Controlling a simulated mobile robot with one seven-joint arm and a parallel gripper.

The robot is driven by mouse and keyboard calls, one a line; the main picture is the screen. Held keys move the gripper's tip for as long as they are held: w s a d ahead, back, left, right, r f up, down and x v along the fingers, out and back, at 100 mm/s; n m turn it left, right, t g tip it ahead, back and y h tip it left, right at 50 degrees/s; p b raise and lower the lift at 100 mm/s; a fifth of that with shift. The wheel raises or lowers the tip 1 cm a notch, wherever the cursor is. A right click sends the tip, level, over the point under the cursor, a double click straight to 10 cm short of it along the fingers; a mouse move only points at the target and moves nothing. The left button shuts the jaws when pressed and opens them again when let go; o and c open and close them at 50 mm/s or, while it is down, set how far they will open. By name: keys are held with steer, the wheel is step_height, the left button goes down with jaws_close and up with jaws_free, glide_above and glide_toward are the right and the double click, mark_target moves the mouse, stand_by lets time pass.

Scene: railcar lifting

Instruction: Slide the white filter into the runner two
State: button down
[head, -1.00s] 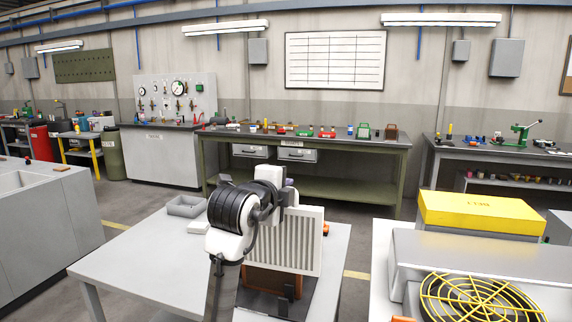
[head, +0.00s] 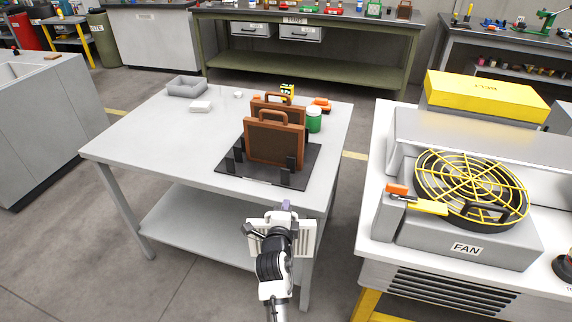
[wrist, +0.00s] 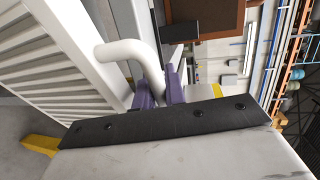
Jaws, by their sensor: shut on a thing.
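The white filter, a slatted panel (head: 303,240), is held low in front of the grey table's front edge in the head view. My gripper (head: 286,206) covers its middle. In the wrist view the filter's slats (wrist: 50,50) fill the left side. Its white bent handle (wrist: 130,50) runs between the purple fingertips (wrist: 160,90) of my gripper, which is shut on it. No runner marked two can be made out. The fan unit (head: 455,258), labelled FAN, stands to the right with dark slats along the front below it.
Two brown framed filters (head: 274,140) stand in a black rack on the grey table (head: 160,140), beside a green can (head: 314,120). A yellow box (head: 485,95) lies behind the fan unit. A floor gap separates the table from the fan bench.

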steer(key=s+f+n+y, duration=0.1)
steer(key=s+f+y, duration=0.1)
steer(key=f, duration=2.1)
steer(key=shift+s+a+f+n, duration=0.2)
steer(key=shift+s+f+n, duration=0.1)
steer(key=shift+s, duration=0.2)
